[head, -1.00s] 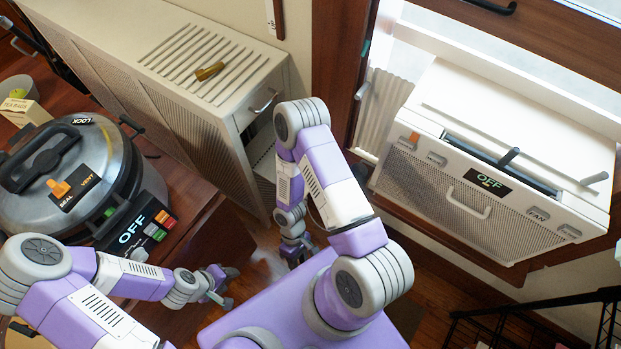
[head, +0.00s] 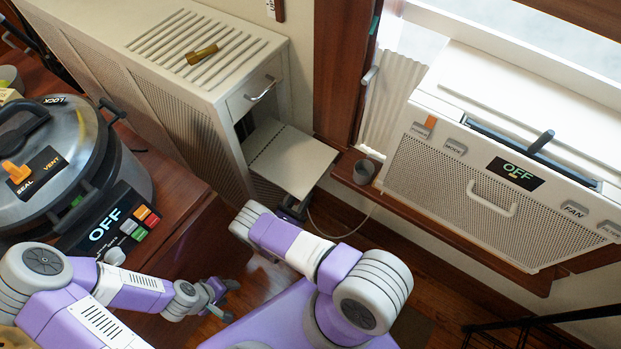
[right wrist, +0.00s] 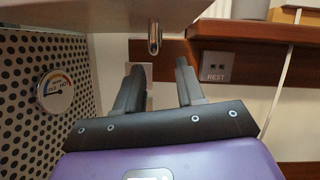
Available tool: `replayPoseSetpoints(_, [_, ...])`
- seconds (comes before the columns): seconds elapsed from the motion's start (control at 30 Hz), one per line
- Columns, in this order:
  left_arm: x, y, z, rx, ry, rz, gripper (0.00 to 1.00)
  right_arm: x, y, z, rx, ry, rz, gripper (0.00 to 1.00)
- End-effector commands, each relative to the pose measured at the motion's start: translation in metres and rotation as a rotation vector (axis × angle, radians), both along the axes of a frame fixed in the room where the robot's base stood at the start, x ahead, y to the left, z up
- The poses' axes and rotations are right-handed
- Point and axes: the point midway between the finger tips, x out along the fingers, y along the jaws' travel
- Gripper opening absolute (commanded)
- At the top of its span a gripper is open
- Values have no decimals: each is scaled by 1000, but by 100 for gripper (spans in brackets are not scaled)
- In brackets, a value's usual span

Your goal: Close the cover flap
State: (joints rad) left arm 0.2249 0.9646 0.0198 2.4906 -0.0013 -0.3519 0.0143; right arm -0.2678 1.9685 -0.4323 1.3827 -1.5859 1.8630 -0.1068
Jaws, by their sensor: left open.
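The cover flap (head: 288,162) is a pale panel on the slatted white radiator cover (head: 215,95). It stands out nearly level from an opening in the cover's end, below a small panel with a metal handle (head: 263,90). In the right wrist view, what looks like the flap's underside (right wrist: 125,14) crosses the top, with a metal pull (right wrist: 154,38) hanging from it. My right gripper (right wrist: 158,85) is open and empty below the pull, with its fingers apart. In the head view it is mostly hidden under the flap. My left gripper (head: 224,298) is open and empty, low beside the wooden cabinet.
A pressure cooker (head: 70,165) stands on the wooden cabinet (head: 195,225) at left. A dial (right wrist: 55,90) is on the perforated panel.

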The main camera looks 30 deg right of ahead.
Motion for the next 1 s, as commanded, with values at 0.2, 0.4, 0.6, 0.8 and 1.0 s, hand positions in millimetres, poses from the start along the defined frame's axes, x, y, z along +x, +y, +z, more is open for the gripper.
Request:
replayPoseSetpoints(0.2, [0, 0, -2, 0, 0, 0, 52, 12, -14, 10, -19, -10, 19, 38])
replayPoseSetpoints(0.4, [0, 0, -4, 0, 0, 0, 52, 25, -41, 22, -18, -10, 17, 38])
replayPoseSetpoints(0.6, [0, 0, -6, 0, 0, 0, 52, 33, -56, 29, -18, -9, 18, 38])
replayPoseSetpoints(0.8, [0, 0, -6, 0, 0, 0, 52, 34, -59, 30, -17, -7, 19, 38])
replayPoseSetpoints(1.0, [0, 0, -6, 0, 0, 0, 52, 34, -59, 30, -17, -8, 18, 24])
